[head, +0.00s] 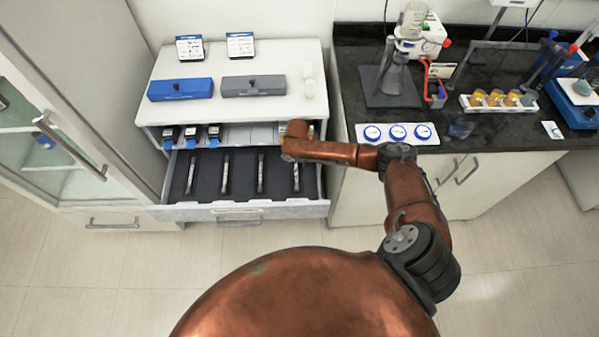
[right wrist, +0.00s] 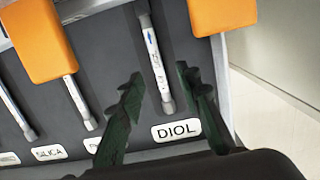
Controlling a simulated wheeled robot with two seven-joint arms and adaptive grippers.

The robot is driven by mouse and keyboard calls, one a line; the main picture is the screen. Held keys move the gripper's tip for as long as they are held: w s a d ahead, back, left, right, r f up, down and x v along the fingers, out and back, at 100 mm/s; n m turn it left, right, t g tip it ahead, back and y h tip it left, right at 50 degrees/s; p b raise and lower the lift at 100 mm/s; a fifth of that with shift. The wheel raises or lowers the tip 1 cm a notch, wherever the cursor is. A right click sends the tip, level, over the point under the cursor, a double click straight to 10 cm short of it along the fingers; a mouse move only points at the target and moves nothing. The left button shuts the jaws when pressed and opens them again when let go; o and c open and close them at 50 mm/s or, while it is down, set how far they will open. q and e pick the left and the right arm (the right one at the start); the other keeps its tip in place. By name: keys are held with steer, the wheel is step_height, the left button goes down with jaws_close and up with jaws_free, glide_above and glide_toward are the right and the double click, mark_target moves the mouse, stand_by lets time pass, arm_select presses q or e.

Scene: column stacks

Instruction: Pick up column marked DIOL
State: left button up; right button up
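The DIOL column (right wrist: 155,58), a slim silvery tube, lies in the black drawer above its white DIOL label (right wrist: 177,131) in the right wrist view. In the head view it appears to be the rightmost column (head: 296,177). My right gripper (right wrist: 159,76) is open, with one dark finger on each side of the column's near end. No contact shows; its height above the column is hard to judge. In the head view the end of my right arm hides the gripper. My left gripper is not in view.
The open drawer (head: 212,212) holds other columns, including one beside a SILICA label (right wrist: 48,153). Two orange blocks (right wrist: 45,40) cover part of the right wrist view. The white cabinet top (head: 222,107) overhangs behind; a black counter (head: 350,55) stands right.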

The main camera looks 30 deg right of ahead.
mark_target(296, 171)
steer(key=f, duration=0.2)
steer(key=f+b, duration=0.1)
steer(key=f, duration=0.1)
steer(key=w+f, duration=0.1)
steer(key=f, duration=0.1)
steer(key=shift+f+b, duration=0.2)
steer(key=shift+b, duration=0.15)
steer(key=shift+c, duration=0.7)
jaws_close()
